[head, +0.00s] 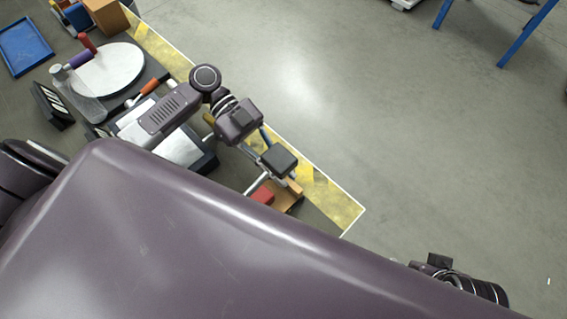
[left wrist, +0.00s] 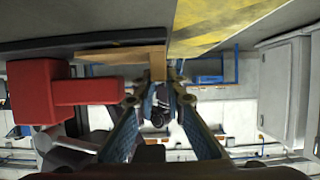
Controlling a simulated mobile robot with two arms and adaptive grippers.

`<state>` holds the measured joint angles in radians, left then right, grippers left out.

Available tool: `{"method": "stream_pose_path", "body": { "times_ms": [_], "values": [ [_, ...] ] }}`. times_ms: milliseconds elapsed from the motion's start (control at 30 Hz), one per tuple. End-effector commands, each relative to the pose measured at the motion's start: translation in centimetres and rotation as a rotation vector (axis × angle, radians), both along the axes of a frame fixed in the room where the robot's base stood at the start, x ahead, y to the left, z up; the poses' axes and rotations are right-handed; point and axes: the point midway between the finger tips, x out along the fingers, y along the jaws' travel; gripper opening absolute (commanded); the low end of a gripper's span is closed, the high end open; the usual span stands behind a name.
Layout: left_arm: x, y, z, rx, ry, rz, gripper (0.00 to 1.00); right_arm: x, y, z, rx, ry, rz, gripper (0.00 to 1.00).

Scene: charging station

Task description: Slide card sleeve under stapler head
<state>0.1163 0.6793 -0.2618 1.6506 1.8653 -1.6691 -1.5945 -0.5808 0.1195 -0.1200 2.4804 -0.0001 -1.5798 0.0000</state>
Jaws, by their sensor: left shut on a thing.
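My left gripper (head: 291,181) is at the front right end of the workbench, fingers down. It is shut on a small tan piece (head: 296,187), which I take to be the card sleeve; its outline is mostly hidden by the fingers. In the left wrist view the fingertips (left wrist: 160,97) show with a tan piece (left wrist: 157,66) at them. The red stapler (head: 262,195) is just left of the gripper, partly hidden by my body. In the left wrist view the red stapler (left wrist: 35,92) stands at left, its narrower arm reaching toward the fingers. I cannot tell whether sleeve and stapler touch.
A yellow striped strip (head: 330,196) edges the bench, with open floor (head: 420,150) beyond. A white round plate (head: 108,70), a blue tray (head: 24,46) and a brown box (head: 105,15) are farther back. Part of my right arm (head: 460,285) shows at bottom right.

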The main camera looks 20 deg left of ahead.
Motion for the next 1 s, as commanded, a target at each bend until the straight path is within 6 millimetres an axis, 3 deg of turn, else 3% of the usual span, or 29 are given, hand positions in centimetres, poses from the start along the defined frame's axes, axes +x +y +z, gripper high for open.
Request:
{"method": "stream_pose_path", "body": {
  "times_ms": [767, 800, 1000],
  "values": [
    [-1.11, 0.44, -0.26, 0.001, 0.001, 0.0, 0.0, 0.02, -0.01, 0.24, 0.0, 0.0, 0.001, 0.4],
    [-1.1, 0.45, -0.26, 0.002, 0.001, -0.001, 0.13, 0.02, 0.0, 0.24, 0.0, 0.0, 0.001, 0.4],
    [-1.1, 0.45, -0.27, 0.003, 0.001, 0.0, 0.31, 0.02, -0.01, 0.24, 0.0, 0.0, 0.001, 0.4]
  ]
}}
